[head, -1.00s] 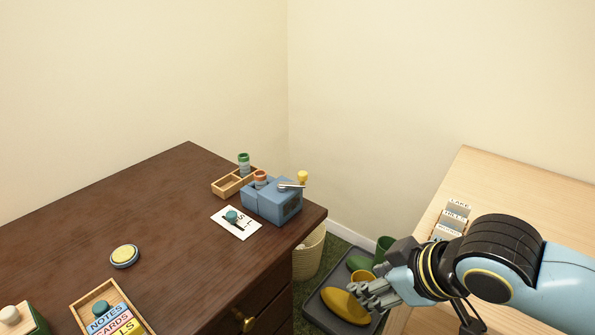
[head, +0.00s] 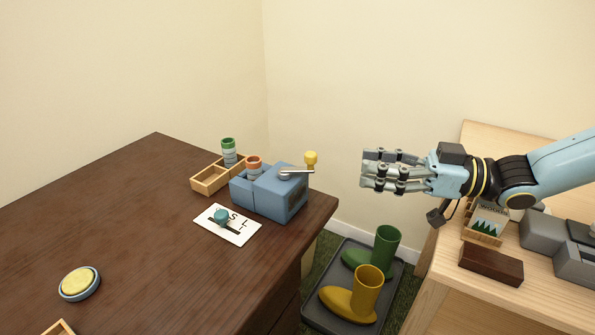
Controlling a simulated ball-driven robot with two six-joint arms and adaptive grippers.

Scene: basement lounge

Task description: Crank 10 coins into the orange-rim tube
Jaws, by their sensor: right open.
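A blue coin machine (head: 281,196) stands near the right corner of the dark desk. Its metal crank has a yellow knob (head: 311,158) on the upper right. The orange-rim tube (head: 254,165) stands upright at the machine's left part; its contents cannot be seen. A green-rim tube (head: 229,150) stands in a wooden tray (head: 211,180) to the left. My left gripper is out of view.
A round yellow-topped disc (head: 79,282) lies on the dark desk (head: 140,220), whose middle is clear. A pale table (head: 460,285) at right holds a brown block (head: 491,265).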

